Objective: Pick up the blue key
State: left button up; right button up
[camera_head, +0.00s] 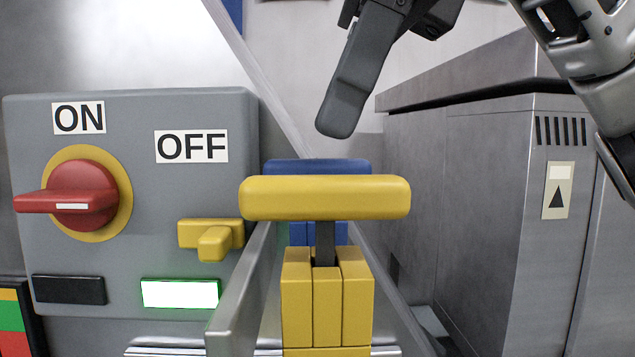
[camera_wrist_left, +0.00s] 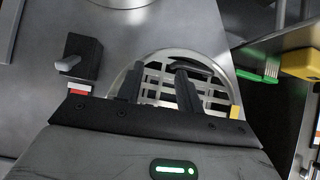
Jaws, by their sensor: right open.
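The blue key (camera_head: 316,166) is in the head view, right behind a yellow key (camera_head: 325,198). Only the top edge of its wide handle and small bits of its lower part show; the yellow key hides the rest. My right gripper (camera_head: 341,115) is above and a little right of the blue handle, apart from it. One dark finger shows clearly, pointing down; the gripper is open and empty. My left gripper (camera_wrist_left: 158,72) shows in the left wrist view, its two dark fingers apart over a round metal grille, with nothing between them.
A grey control box (camera_head: 150,250) with a red knob (camera_head: 80,195) and a lit white panel (camera_head: 180,293) stands at the left. A metal rail (camera_head: 240,295) runs beside the keys. Grey metal cabinets (camera_head: 490,200) stand at the right. The yellow key stands in front of the blue one.

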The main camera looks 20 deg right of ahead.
aim_at(319, 159)
jog(key=x, duration=0.5)
jog(key=shift+s+d, duration=0.1)
grip_shut()
jog(key=shift+r, duration=0.15)
